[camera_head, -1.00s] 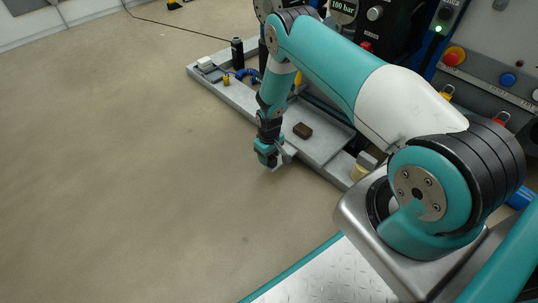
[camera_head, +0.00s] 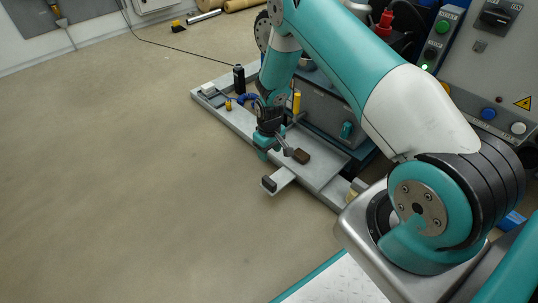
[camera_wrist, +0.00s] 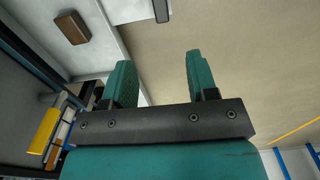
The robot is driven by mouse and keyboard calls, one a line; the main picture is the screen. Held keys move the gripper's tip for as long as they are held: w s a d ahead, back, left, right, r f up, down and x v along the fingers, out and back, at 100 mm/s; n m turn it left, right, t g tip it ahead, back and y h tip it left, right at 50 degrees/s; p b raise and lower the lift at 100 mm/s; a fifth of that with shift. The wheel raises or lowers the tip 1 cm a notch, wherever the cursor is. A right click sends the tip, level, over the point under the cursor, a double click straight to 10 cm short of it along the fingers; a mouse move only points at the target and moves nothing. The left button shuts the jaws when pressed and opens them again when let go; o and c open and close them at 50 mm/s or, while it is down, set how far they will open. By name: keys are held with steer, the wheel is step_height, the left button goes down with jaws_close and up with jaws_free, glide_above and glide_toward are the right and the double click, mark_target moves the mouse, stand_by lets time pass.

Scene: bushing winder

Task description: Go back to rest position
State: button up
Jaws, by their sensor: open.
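My gripper (camera_head: 272,152) is in the head view, just over the near edge of the grey machine bed (camera_head: 228,110). In the wrist view my gripper (camera_wrist: 160,82) shows two teal fingers spread apart with nothing between them. A small brown block (camera_head: 301,156) lies on the bed just right of my gripper; the block also shows at the upper left of the wrist view (camera_wrist: 72,27). A light plate (camera_head: 280,181) sticks out from the bed toward the floor, with a dark piece (camera_head: 269,184) at its end.
A control panel (camera_head: 490,80) with buttons is at the right. The floor (camera_head: 120,170) at left is clear.

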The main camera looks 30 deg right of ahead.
steer(key=shift+r, duration=0.2)
stand_by(0.4)
steer(key=s+a+r+n+y+p, duration=0.15)
steer(key=a+r, duration=0.45)
steer(key=r, duration=0.7)
steer(key=s+a+r+y, duration=0.1)
steer(key=s+a+r, duration=0.35)
steer(key=r, duration=0.75)
steer(key=s+a+r+n+y+p, duration=0.15)
steer(key=s+a+r, duration=0.25)
steer(key=s+r, duration=0.6)
steer(key=s+a+r+n, duration=0.2)
steer(key=s+a+r, duration=0.45)
steer(key=s, duration=0.65)
step_height(320, 180, up, 39)
steer(key=w+d+p, duration=0.1)
steer(key=p, duration=3.7)
steer(key=shift+d, duration=0.35)
